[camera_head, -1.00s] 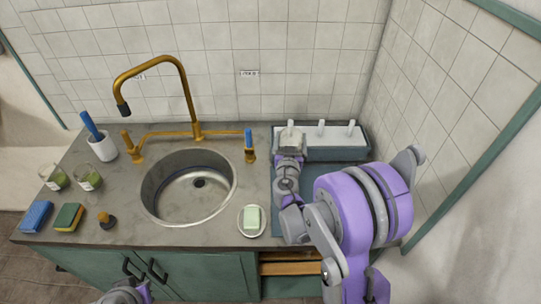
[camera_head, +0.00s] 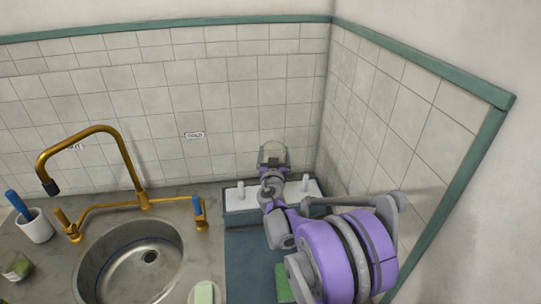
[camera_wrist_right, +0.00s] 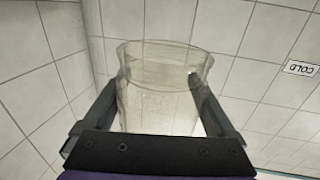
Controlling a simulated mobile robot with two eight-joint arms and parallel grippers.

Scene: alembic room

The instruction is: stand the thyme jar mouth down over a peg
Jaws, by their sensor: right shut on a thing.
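My right gripper (camera_head: 272,160) is shut on a clear, pale glass jar (camera_head: 273,149), held up in front of the tiled wall, above the peg rack. In the right wrist view the jar (camera_wrist_right: 160,95) sits between the two fingers of the gripper (camera_wrist_right: 160,110). A round rim shows at the picture's top, where the wall sign is upside down, so the mouth appears to face down. No label is readable. My left gripper is not in view.
A soap bar (camera_head: 204,293) lies at the bottom. A green object (camera_head: 283,283) is partly hidden by my arm on the blue mat (camera_head: 248,260). The right wall (camera_head: 375,130) is close.

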